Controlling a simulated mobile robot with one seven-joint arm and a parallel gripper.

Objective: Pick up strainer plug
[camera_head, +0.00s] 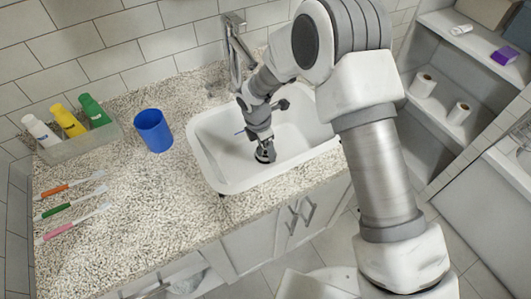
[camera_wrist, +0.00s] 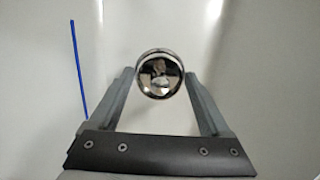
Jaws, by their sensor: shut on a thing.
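The strainer plug (camera_wrist: 160,75) is a round, shiny metal piece in the wrist view, against the white sink basin. My gripper (camera_wrist: 160,82) is shut on it, with one grey finger at its left side and one at its right. In the head view my gripper (camera_head: 265,155) points down inside the white sink (camera_head: 215,165), close to its floor. The plug itself is hidden by the gripper in the head view. I cannot tell whether the plug is clear of the basin floor.
A thin blue stick (camera_wrist: 77,70) lies in the basin left of my gripper. The faucet (camera_head: 235,50) stands behind the sink. A blue cup (camera_head: 153,132), several toothbrushes (camera_head: 75,207) and a tray of bottles (camera_head: 78,145) are on the counter to the left. Shelves (camera_head: 440,110) stand at right.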

